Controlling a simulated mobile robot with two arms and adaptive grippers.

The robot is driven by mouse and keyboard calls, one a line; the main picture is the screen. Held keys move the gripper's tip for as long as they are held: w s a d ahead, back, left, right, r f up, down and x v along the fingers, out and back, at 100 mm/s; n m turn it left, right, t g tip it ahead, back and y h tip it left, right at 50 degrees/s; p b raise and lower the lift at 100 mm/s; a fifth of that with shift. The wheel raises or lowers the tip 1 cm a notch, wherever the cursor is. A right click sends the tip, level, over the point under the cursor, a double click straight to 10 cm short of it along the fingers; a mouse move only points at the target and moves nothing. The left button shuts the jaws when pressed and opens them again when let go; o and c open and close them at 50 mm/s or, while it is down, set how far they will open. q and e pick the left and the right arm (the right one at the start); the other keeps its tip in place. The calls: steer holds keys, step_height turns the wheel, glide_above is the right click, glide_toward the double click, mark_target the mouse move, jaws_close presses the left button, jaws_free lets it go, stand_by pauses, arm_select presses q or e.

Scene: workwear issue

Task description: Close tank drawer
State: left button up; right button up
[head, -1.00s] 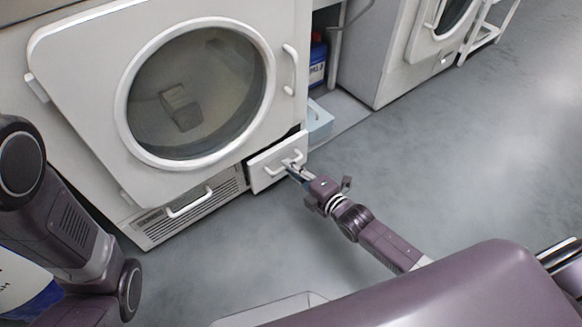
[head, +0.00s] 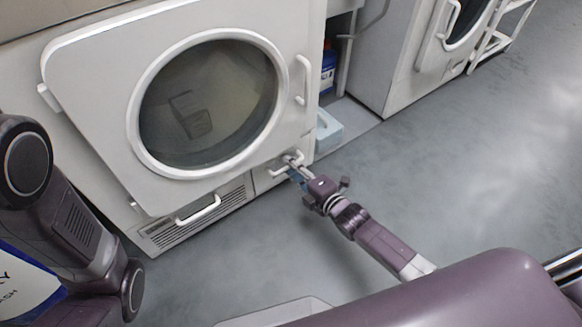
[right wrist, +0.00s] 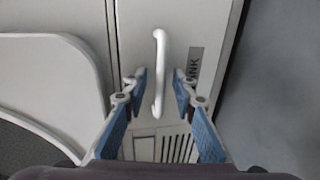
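The tank drawer (head: 263,181) is a small white front at the lower right of the white machine, beside the vent grille; it looks flush with the machine. The right wrist view shows its front (right wrist: 137,42) with a white bar handle (right wrist: 159,55) and a label partly reading "NK". My right gripper (head: 296,168) is at the drawer handle. In the right wrist view its blue-padded fingers (right wrist: 160,92) stand apart, one on each side of the handle, with gaps. My left arm shows at the left edge of the head view, but its gripper is out of view.
The machine's round-window door (head: 208,105) is above the drawer. A light blue box (head: 328,130) and a blue container (head: 327,68) are in the gap right of the machine. A second machine (head: 392,60) is beyond. The grey floor at right is clear.

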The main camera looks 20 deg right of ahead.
steer(key=v, duration=1.2)
steer(key=shift+s, duration=0.1)
